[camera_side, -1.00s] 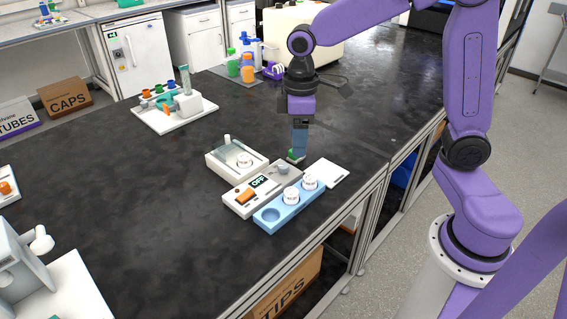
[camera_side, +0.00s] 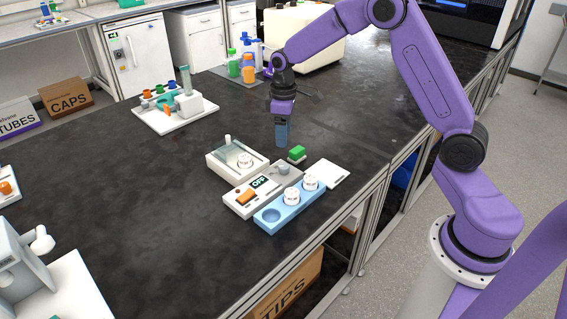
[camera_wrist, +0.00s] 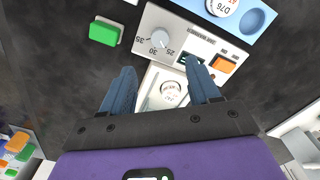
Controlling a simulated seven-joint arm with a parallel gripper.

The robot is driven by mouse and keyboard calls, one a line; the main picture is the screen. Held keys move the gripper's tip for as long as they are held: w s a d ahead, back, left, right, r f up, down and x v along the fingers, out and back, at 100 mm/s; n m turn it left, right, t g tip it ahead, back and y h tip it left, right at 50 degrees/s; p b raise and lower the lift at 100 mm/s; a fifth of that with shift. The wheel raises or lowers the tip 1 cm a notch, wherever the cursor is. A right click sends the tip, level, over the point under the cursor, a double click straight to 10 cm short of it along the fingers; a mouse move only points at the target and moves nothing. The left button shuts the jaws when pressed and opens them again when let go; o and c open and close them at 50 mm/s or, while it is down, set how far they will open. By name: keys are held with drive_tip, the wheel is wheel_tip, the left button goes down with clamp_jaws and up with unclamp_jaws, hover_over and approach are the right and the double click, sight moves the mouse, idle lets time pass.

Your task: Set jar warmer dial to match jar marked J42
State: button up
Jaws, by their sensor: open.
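The jar warmer (camera_side: 262,188) is a light grey box with a grey dial (camera_side: 283,168), a display reading OFF and an orange switch (camera_side: 246,197). In the wrist view the dial (camera_wrist: 160,39) shows scale marks 25, 30 and 35; its pointer is unclear. Two white-lidded jars sit in a blue rack (camera_side: 268,215) in front; one lid (camera_wrist: 221,4) reads D76. Another jar (camera_side: 245,160) sits on a white device behind the warmer; its label (camera_wrist: 170,89) is too small to read. My gripper (camera_side: 282,143) is open and empty above the bench, behind the warmer, its fingers (camera_wrist: 160,68) apart.
A green block (camera_side: 297,153) lies just behind the dial end of the warmer. A white plate (camera_side: 331,173) lies right of the rack. A white tray (camera_side: 174,113) with colored parts and bottles (camera_side: 248,70) stand farther back.

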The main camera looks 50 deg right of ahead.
sight(283, 166)
wheel_tip(283, 166, down, 11)
drive_tip(key=shift+f, duration=0.1)
idle(0.3)
drive_tip(key=c, duration=1)
